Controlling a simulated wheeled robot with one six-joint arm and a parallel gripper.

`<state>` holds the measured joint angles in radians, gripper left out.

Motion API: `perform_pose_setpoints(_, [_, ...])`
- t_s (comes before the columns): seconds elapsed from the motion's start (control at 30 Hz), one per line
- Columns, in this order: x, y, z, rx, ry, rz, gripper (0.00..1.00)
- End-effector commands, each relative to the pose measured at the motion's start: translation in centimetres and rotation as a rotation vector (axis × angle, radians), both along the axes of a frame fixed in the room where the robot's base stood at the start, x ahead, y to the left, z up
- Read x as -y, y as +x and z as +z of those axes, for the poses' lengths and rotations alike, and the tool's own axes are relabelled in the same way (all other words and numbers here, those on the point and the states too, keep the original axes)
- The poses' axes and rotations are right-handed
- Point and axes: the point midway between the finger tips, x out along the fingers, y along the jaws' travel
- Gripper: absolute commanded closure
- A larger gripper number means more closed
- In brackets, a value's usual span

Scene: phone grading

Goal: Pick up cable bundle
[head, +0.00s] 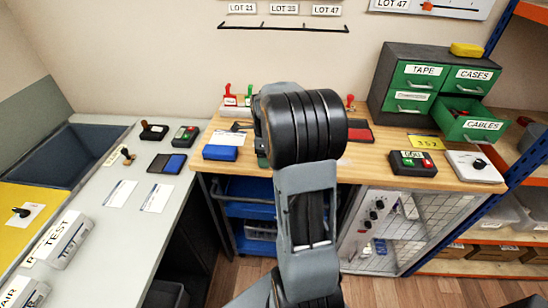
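The drawer labelled CABLES (482,126) is pulled open at the lower right of the drawer cabinet (380,75). Small dark and reddish contents (462,113) show inside it, too small to tell whether they are a cable bundle. I cannot pick out a cable bundle for certain elsewhere. My arm rises through the middle of the view and blocks part of the wooden bench (385,155).
A yellow block (466,50) lies on the cabinet. A blue-topped box (222,146) is left of my arm. A grey counter (125,225) runs along the left.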

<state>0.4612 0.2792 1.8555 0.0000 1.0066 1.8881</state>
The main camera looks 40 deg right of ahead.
Motion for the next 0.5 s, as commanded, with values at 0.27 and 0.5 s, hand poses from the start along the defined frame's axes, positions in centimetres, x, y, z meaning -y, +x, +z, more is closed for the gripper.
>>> perform_pose_setpoints(0.27, [0.01,-0.01,0.03,0.0,0.0,0.0,0.35])
perform_pose_setpoints(0.5, [0.01,-0.01,0.04,0.0,0.0,0.0,0.58])
